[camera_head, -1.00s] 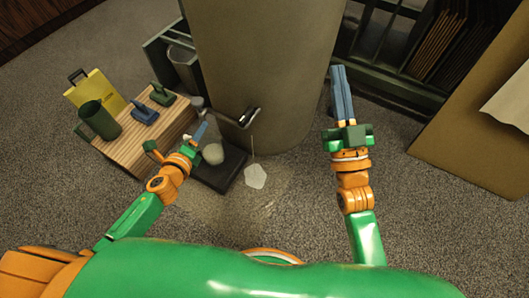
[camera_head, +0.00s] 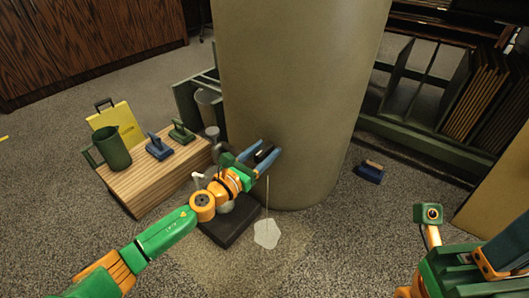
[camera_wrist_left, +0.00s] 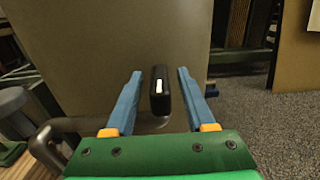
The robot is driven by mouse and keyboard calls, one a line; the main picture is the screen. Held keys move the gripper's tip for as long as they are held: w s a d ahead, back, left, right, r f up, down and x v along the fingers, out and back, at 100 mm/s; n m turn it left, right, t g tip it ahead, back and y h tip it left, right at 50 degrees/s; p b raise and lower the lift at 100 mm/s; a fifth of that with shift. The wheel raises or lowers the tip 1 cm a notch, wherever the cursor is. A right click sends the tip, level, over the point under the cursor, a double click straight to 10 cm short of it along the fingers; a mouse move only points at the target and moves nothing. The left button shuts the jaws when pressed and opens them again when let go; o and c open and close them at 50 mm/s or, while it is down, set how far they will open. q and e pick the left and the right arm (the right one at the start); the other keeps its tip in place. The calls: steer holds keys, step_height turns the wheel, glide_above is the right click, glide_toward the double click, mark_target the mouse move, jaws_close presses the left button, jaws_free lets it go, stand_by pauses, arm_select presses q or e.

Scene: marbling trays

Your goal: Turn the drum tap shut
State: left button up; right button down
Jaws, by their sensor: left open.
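The drum (camera_head: 290,90) is a large beige cylinder standing on the carpet. Its tap has a dark lever (camera_head: 264,153), seen end-on in the left wrist view (camera_wrist_left: 160,92), and a grey metal pipe (camera_wrist_left: 62,128). My left gripper (camera_head: 266,156) is open at the tap. In the left wrist view one blue finger is on each side of the lever, with visible gaps. A thin pale stream (camera_head: 267,190) hangs below the tap over a whitish puddle (camera_head: 266,234). My right gripper (camera_head: 505,250) is partly cut off at the lower right.
A dark slab (camera_head: 235,222) lies below my left arm. A blue brush-like object (camera_head: 370,171) lies right of the drum.

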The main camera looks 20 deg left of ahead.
arm_select(q)
steer(key=shift+c, duration=0.2)
jaws_close()
